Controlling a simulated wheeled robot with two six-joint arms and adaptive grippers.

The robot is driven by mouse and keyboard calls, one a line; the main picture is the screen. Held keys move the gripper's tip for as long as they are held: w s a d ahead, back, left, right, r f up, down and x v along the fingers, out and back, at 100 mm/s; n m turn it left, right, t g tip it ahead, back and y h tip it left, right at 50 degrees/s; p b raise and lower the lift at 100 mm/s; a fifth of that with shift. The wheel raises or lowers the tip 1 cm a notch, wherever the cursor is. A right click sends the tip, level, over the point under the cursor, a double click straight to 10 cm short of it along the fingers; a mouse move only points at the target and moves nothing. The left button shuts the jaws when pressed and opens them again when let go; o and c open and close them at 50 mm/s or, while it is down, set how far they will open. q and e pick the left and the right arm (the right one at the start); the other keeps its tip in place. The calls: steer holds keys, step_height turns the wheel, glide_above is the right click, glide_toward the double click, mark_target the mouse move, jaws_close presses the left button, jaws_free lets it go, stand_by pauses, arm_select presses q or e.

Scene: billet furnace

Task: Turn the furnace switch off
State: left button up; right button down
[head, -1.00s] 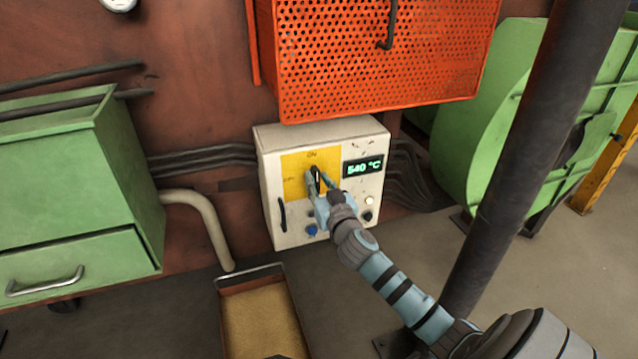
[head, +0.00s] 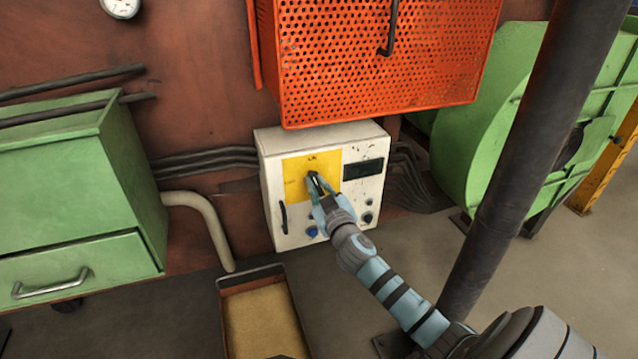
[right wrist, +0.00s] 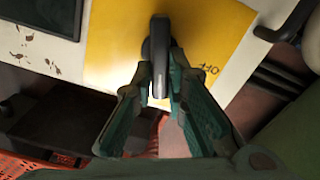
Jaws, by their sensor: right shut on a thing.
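The furnace switch is a black rotary handle (head: 314,180) on a yellow plate (head: 296,166) on the front of a white control box (head: 273,217). My right gripper (head: 317,187) reaches it from the lower right and is shut on the handle. In the right wrist view the handle (right wrist: 160,50) stands between the fingers (right wrist: 160,90), with OFF lettering on the plate to its right. The handle leans towards the upper left in the head view. The display (head: 362,169) on the box is dark. My left gripper is not in view.
An orange perforated guard (head: 380,60) hangs just above the box. A dark post (head: 530,150) stands to the right, near my right arm. A green cabinet (head: 80,200) is at left, and a sand-filled tray (head: 223,310) lies below the box.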

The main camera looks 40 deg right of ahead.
steer(key=n+p, duration=0.1)
steer(key=n, duration=0.2)
steer(key=shift+a+n, duration=0.15)
steer(key=shift+n, duration=0.25)
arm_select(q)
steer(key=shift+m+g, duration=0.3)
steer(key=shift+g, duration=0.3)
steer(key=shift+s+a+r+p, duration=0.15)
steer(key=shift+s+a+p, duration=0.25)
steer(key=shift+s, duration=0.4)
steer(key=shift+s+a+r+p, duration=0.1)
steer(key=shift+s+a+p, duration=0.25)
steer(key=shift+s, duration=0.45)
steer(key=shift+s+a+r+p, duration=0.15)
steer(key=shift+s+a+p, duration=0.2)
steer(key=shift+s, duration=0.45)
arm_select(e)
steer(key=shift+w+a+f+n, duration=0.1)
steer(key=shift+f+n, duration=0.1)
steer(key=shift+n, duration=1.45)
steer(key=shift+s+a+f+n, duration=0.1)
steer(key=shift+f+n, duration=0.05)
steer(key=shift+n, duration=1.55)
steer(key=shift+w+f+n, duration=0.1)
steer(key=shift+f+n, duration=0.1)
steer(key=shift+n, duration=1.45)
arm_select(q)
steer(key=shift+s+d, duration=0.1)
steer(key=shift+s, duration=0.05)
